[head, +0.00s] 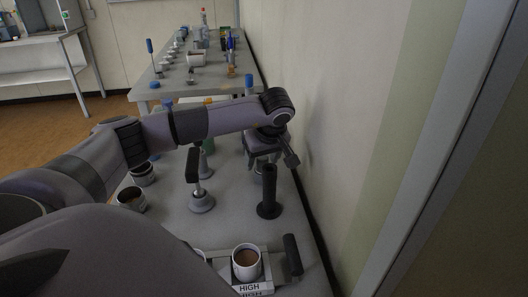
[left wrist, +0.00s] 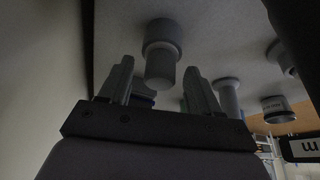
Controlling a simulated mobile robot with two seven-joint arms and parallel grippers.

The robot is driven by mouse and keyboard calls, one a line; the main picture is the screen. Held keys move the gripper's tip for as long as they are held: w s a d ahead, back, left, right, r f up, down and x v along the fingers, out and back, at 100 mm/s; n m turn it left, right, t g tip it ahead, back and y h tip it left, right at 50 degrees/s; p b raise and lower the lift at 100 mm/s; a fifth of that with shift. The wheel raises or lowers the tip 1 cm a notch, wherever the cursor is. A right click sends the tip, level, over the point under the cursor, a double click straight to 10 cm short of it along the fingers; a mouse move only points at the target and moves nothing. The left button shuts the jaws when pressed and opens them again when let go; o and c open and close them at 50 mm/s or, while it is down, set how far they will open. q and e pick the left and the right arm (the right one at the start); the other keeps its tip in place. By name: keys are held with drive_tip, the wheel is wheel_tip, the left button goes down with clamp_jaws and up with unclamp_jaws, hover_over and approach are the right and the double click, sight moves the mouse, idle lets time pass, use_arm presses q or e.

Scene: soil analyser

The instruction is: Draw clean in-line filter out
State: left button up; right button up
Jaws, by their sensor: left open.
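I cannot tell for certain which piece is the clean in-line filter. A dark upright cylinder on a round flange (head: 268,192) stands on the near table, close to the wall. My left gripper (head: 272,163) hangs from the arm just behind it in the head view, partly hidden by its own hand. In the left wrist view the open, empty fingers (left wrist: 160,88) point towards a grey stepped cylinder (left wrist: 162,42), which shows between them and apart from them. The wrist picture is upside down, with the tabletop above. My right gripper is not in view.
A black-handled piece on a round foot (head: 201,202) stands left of the dark cylinder. Soil cups (head: 131,203) stand at the left. A cup of brown soil (head: 246,262) sits on a HIGH-labelled stand, beside a black handle (head: 292,255). The wall (head: 345,150) bounds the right.

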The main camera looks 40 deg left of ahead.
use_arm(q)
drive_tip(key=shift+f, duration=0.1)
clamp_jaws()
drive_tip(key=c, duration=0.9)
unclamp_jaws()
drive_tip(key=shift+c, duration=1.3)
drive_tip(key=shift+r+p, duration=0.65)
drive_tip(key=shift+r, duration=0.1)
drive_tip(key=shift+r+p, duration=2.3)
drive_tip(key=shift+r, duration=0.5)
